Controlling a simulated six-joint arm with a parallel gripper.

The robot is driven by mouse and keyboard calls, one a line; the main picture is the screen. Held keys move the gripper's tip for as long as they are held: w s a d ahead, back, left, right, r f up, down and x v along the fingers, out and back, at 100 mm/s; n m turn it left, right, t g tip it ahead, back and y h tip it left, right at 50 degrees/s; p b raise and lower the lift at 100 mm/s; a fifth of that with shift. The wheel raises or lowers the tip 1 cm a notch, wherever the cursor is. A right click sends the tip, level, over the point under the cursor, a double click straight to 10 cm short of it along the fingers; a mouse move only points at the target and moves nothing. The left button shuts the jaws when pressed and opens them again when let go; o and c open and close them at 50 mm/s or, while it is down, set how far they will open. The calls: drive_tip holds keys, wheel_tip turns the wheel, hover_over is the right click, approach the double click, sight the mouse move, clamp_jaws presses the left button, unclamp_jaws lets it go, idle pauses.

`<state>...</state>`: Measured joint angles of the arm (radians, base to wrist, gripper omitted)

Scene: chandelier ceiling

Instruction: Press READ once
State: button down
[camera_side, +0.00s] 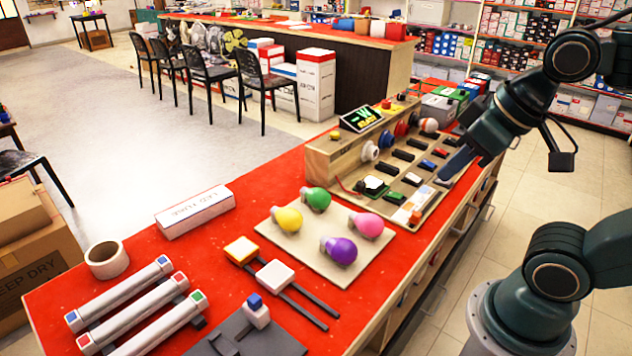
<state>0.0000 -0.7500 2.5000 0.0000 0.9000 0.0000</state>
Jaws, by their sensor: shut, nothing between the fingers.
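A wooden console (335,160) stands on the red table, with a small dark display (361,118) showing green and yellow characters. A yellow button (335,135) and a red button (386,104) sit on its top. Coloured round lamps or knobs line its front, and several black, green, white, blue and red modules lie on its base. I cannot read a READ label on any of them. My gripper (441,181) is shut and empty, reaching in from the right, its tips low over the right part of the console's base. I cannot tell whether they touch it.
A board (292,252) holds yellow, green, pink and purple bulbs in front of the console. A white box (195,212), tape roll (106,260), tubes (120,293) and switch pieces (274,274) lie on the red table (60,300). Shelves and chairs stand behind.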

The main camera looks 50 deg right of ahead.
idle(0.8)
drive_tip(key=w+d+r+m, duration=0.2)
drive_tip(key=w+r, duration=0.2)
drive_tip(key=w, duration=0.7)
drive_tip(key=m+t+y, duration=0.1)
drive_tip(key=m+t, duration=0.3)
drive_tip(key=m, duration=0.2)
hover_over(338, 134)
wheel_tip(338, 134, down, 9)
drive_tip(key=shift+f, duration=0.2)
drive_tip(key=shift+f, duration=4.25)
drive_tip(key=shift+f, duration=0.4)
